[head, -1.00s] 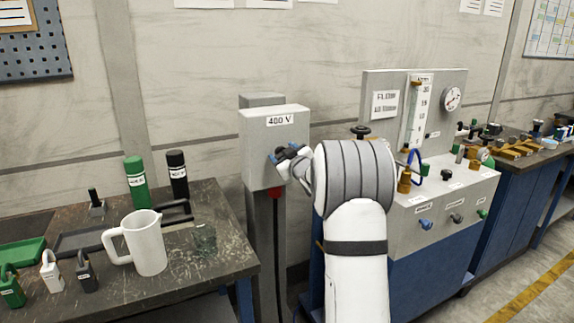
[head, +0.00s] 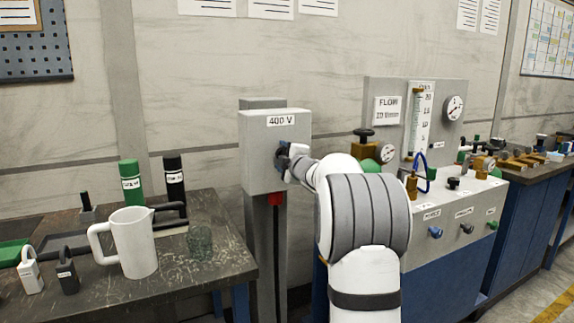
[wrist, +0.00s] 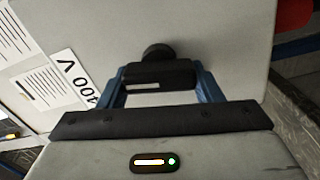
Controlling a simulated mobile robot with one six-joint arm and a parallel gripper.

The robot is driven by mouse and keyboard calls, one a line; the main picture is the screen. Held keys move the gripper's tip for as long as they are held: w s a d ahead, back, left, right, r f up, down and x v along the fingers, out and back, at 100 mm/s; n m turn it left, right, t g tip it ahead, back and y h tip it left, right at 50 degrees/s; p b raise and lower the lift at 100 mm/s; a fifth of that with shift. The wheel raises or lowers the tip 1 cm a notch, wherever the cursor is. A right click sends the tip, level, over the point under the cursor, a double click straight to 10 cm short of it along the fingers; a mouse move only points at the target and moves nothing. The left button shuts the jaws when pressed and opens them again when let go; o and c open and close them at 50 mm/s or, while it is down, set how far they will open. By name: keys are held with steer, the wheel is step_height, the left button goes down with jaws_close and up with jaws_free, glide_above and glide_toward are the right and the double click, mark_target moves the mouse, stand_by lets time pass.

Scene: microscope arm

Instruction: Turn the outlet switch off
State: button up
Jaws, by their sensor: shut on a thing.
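The outlet box (head: 262,150) is a light grey box labelled "400 V", mounted on a grey post. My gripper (head: 284,158) is at the right part of its front face. In the wrist view, the blue fingers of my gripper (wrist: 160,78) are shut on the black switch handle (wrist: 158,72), one finger on each side. The handle has a white line and a round black hub (wrist: 157,51) against the box face. In the head view the switch is mostly hidden by my gripper.
A dark workbench (head: 225,262) at left holds a white jug (head: 133,243), a glass (head: 200,242), bottles and padlocks. A flow bench (head: 455,225) with valves and gauges stands right, close to my arm. A red connector (head: 275,198) is under the box.

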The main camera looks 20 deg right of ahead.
steer(key=shift+f+n+b, duration=0.25)
steer(key=shift+n+b, duration=0.5)
steer(key=shift+n, duration=0.35)
steer(key=o, duration=1)
steer(key=shift+r, duration=0.1)
steer(key=s, duration=0.7)
steer(key=shift+s+d, duration=0.15)
steer(key=shift+s, duration=0.25)
